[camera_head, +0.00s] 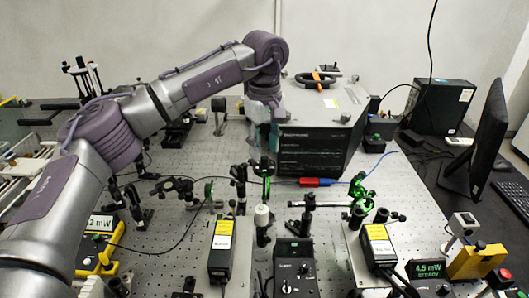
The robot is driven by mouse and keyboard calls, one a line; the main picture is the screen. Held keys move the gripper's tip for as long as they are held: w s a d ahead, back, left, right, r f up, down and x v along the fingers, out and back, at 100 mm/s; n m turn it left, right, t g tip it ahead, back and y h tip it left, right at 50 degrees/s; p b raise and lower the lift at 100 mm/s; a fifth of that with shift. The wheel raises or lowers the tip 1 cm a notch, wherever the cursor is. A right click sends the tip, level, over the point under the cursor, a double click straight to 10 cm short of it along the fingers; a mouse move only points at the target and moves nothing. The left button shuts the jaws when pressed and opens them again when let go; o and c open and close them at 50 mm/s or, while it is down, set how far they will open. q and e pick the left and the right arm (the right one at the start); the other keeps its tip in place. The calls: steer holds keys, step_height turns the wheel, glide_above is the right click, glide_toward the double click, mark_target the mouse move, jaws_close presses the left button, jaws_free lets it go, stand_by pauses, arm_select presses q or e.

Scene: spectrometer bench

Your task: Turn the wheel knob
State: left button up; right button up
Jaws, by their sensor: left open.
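A black wheel-like ring with an orange bar (317,79) shows on top of a large dark-fronted box (312,152); it looks like the wheel knob, but I cannot be sure. My left arm reaches in from the left over the bench, and its left gripper (265,138) hangs down at the box's front left edge. The gripper is open and is apart from the ring, to its lower left. Its fingers are small and partly blend with the dark parts behind. My right gripper is not in view.
Optics mounts with green rings (361,192), a white post (262,214) and black modules (220,249) crowd the perforated bench (165,240). A monitor (489,135) and a computer tower (442,106) stand at the right. Cables cross the bench. Free room between mounts is narrow.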

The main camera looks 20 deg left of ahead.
mark_target(264, 157)
arm_select(q)
step_height(264, 157, up, 10)
steer(key=shift+f, duration=0.15)
stand_by(0.3)
